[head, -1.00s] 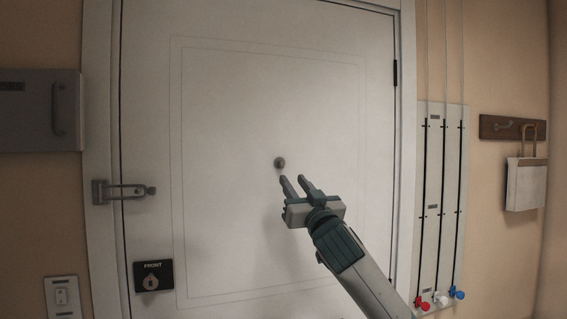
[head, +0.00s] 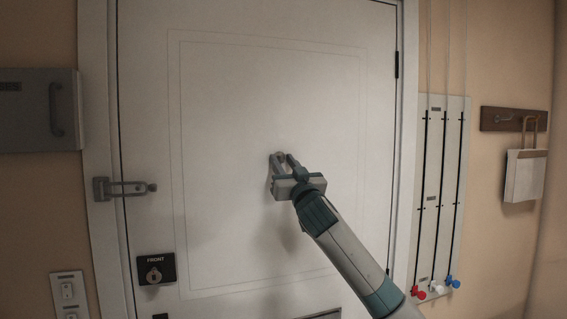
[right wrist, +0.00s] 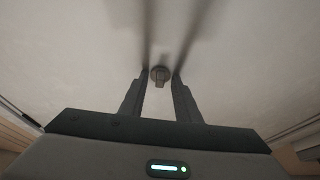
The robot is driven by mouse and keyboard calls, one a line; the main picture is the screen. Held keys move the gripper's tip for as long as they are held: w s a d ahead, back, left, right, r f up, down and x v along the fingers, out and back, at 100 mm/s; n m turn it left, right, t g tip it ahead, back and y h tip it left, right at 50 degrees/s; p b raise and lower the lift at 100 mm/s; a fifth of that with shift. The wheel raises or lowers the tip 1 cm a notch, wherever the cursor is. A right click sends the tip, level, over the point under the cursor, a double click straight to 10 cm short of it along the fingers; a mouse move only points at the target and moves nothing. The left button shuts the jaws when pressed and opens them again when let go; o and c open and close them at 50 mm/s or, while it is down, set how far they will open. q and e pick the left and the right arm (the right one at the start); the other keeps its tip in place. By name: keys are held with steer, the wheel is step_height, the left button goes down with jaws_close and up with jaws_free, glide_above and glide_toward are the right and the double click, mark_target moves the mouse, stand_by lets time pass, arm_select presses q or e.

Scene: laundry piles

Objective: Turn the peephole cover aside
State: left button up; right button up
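The peephole cover (head: 280,155) is a small grey round piece at the middle of the white door (head: 225,110). In the head view the fingertips partly hide the cover. My left gripper is not in view.
A swing latch (head: 125,188) and a lock plate marked FRONT (head: 155,259) are on the door's left side. A grey wall box (head: 30,115) is at far left. Right of the door hang a corded panel (head: 455,130) and a pale bag (head: 524,178). The door around the cover is clear.

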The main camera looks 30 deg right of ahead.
jaws_close()
